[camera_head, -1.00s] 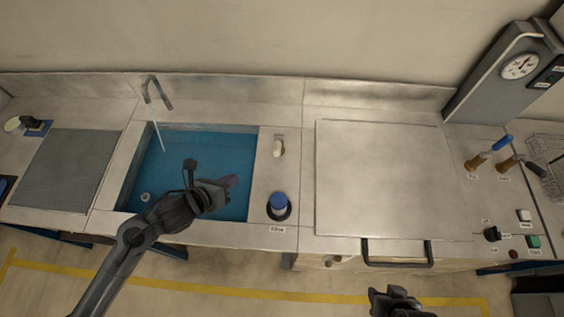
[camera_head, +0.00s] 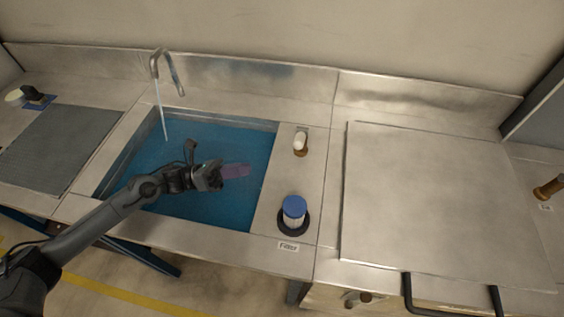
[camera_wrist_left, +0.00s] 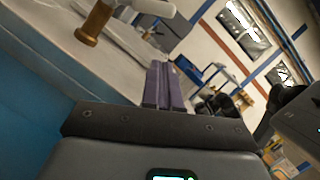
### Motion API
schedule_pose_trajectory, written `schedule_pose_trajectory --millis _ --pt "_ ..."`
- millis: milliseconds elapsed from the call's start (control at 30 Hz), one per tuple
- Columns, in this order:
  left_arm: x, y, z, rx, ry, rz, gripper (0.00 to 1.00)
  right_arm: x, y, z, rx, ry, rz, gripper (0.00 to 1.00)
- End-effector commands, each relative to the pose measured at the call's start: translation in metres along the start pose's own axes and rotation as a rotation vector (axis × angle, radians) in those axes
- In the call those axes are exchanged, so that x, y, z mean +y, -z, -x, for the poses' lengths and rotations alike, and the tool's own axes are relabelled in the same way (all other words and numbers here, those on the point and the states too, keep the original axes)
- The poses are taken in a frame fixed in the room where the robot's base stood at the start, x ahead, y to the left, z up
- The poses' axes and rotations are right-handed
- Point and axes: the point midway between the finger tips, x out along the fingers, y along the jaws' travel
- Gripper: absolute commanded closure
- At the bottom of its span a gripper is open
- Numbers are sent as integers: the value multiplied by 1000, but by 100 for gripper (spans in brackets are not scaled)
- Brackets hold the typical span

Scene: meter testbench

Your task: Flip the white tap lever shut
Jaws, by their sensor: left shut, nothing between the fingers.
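The white tap lever (camera_head: 300,140) stands on a brass base on the steel strip right of the sink. In the left wrist view the brass base (camera_wrist_left: 94,22) is at the upper left, with the white lever (camera_wrist_left: 148,6) cut by the top edge. My left gripper (camera_head: 246,171) is over the sink, left of and nearer than the lever, apart from it. Its purple fingers (camera_wrist_left: 165,86) are shut and empty. Water runs from the curved spout (camera_head: 160,66) into the sink. My right gripper is out of view.
The blue sink basin (camera_head: 262,195) holds water. A blue-capped filter (camera_head: 294,210) stands in front of the lever. A flat steel cover (camera_head: 430,190) with a dark handle lies to the right. A grey mat (camera_head: 60,145) is at left.

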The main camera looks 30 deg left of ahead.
Motion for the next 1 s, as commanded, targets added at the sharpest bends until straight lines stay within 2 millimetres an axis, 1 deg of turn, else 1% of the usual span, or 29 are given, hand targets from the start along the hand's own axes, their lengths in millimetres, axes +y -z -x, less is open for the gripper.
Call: schedule_pose_trajectory --millis 33,200,667,767,867,1000 --pt "3 2 5 1 16 0 100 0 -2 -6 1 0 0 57" --pt "1 1 11 -1 51 4 100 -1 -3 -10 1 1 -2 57" --pt "0 0 9 -3 56 4 100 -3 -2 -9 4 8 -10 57" --pt "0 0 3 -4 58 3 100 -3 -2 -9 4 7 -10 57" --pt "-1 0 -8 -4 58 5 100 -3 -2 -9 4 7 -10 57" --pt "-2 -1 -32 -6 59 3 100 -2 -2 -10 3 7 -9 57"
